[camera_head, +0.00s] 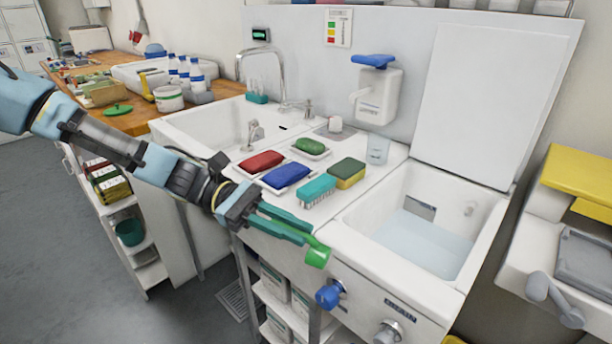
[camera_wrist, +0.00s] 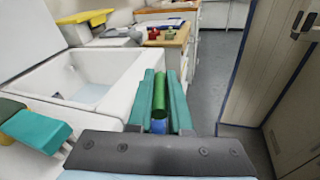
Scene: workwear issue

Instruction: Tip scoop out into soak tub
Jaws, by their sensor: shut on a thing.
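My gripper (camera_head: 306,238) has two teal fingers and is shut on a green scoop (camera_head: 318,256). The scoop is in front of the sink unit's front edge, left of the soak tub. In the wrist view the scoop (camera_wrist: 159,96) is a narrow green shape between the fingers (camera_wrist: 160,84). Its contents do not show. The soak tub (camera_head: 357,220) is the white basin at right, with pale bluish water in it. It also shows at left in the wrist view (camera_wrist: 122,92). My gripper is outside the tub, apart from its rim.
A teal brush (camera_head: 316,189), a green-yellow sponge (camera_head: 347,173), and blue (camera_head: 286,176) and red (camera_head: 261,162) items lie on the ledge left of the tub. A clear cup (camera_head: 378,150) stands behind. A blue knob (camera_head: 329,296) juts from the front panel. A white lid (camera_head: 490,95) stands raised behind the tub.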

